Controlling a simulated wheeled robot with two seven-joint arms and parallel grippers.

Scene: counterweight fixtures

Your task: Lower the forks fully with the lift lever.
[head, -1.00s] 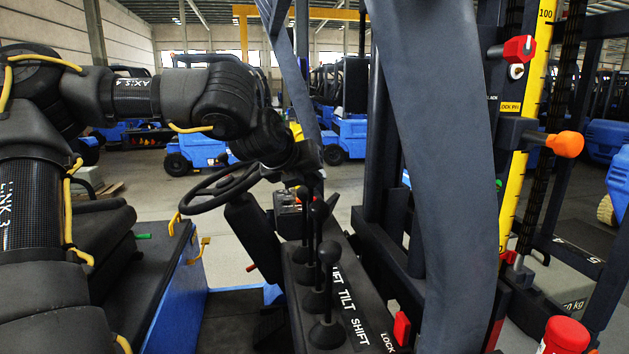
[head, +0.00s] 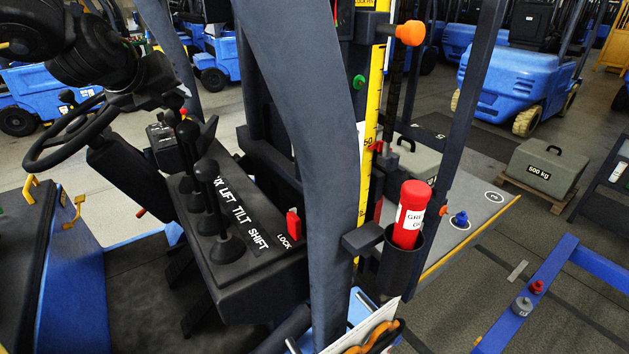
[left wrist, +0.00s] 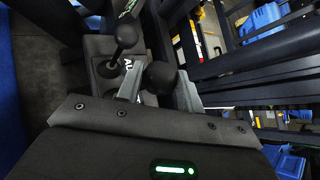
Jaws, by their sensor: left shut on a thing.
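A black console carries a row of black ball-topped levers (head: 206,170) beside white labels; LIFT, TILT and SHIFT are readable in the head view. My left gripper (head: 178,105) is at the far end of this row. In the left wrist view its grey fingers (left wrist: 158,88) are shut on a black lever knob (left wrist: 160,76). Another knob (left wrist: 124,36) stands free beside it, and part of a label reading AU shows nearby. The lift label is not readable there, so I cannot tell which lever I hold. The forks are not clearly visible. My right gripper is not in view.
A yellow height scale (head: 374,100) stands on the mast, with a red part (head: 377,147) near its 50 mark. A steering wheel (head: 62,132) is left of the levers. A red tube (head: 410,212) sits in a holder. A 500 kg weight (head: 543,167) stands at right.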

